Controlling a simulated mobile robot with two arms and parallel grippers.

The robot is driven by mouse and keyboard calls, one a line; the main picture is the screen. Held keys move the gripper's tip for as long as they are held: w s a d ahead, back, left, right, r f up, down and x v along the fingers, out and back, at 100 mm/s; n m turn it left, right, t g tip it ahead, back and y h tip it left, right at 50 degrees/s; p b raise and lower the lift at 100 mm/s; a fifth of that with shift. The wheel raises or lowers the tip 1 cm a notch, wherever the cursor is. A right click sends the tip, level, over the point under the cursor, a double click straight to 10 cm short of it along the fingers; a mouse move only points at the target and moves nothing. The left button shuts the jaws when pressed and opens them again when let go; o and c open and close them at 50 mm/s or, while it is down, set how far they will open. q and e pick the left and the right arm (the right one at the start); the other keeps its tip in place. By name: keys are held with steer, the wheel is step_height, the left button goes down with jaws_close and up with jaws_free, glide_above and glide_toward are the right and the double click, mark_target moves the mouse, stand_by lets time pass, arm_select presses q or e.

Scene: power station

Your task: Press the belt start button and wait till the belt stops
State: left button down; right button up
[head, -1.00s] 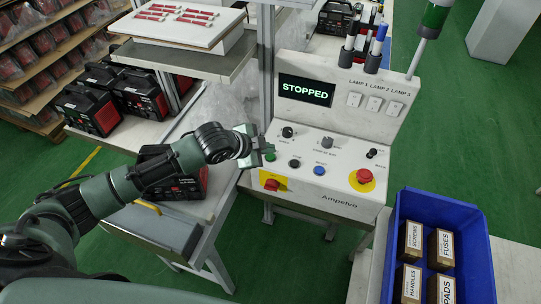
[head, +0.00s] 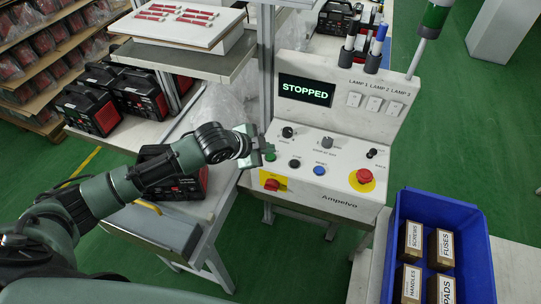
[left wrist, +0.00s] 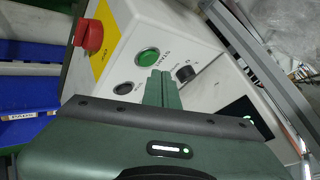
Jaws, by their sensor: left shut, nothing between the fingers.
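The control console (head: 335,202) has a sloped white panel with a screen (head: 306,91) reading "STOPPED". The green start button (head: 270,156) sits at the panel's left, partly beside my left gripper (head: 264,148). In the left wrist view the green button (left wrist: 147,57) is unlit-looking in a metal ring, just beyond the tips of my shut, empty left gripper (left wrist: 160,76). The tips are very close to the button; I cannot tell whether they touch. My right gripper is not in view.
A black button (head: 294,163), a blue button (head: 319,170), knobs, a red switch on yellow (head: 272,184) and a red emergency stop (head: 363,176) share the panel. A blue bin (head: 478,225) with labelled boxes stands right. Black-and-red units (head: 90,108) sit on the left table.

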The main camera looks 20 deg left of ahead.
arm_select(q)
steer(key=shift+f, duration=0.15)
steer(key=shift+f, duration=0.3)
